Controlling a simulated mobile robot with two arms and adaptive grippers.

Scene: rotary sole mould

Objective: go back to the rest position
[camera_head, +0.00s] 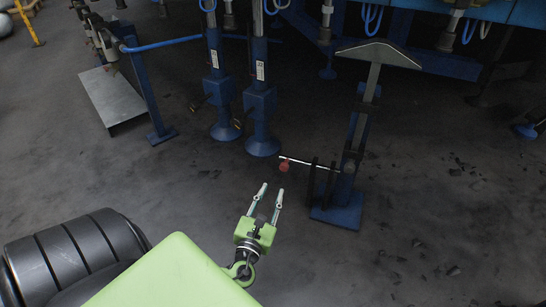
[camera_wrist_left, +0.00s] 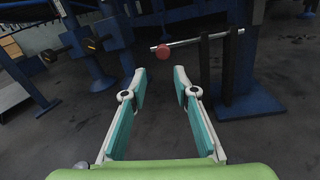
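My left gripper (camera_head: 271,190) points forward over the dark floor in the head view. Its two fingers are spread apart with nothing between them. The left wrist view also shows the open fingers (camera_wrist_left: 159,82), with bare floor between them. A lever with a red knob (camera_head: 284,167) on a metal rod lies just beyond the fingertips, apart from them. The knob also shows in the left wrist view (camera_wrist_left: 163,52), above the gap between the fingers. My right gripper is in neither view.
A blue stand (camera_head: 338,213) with a grey slanted top (camera_head: 378,54) carries the lever, right of my left gripper. Blue columns (camera_head: 262,100) stand ahead. A grey metal plate (camera_head: 111,97) is at the back left. The floor at the right is open, with dark scraps.

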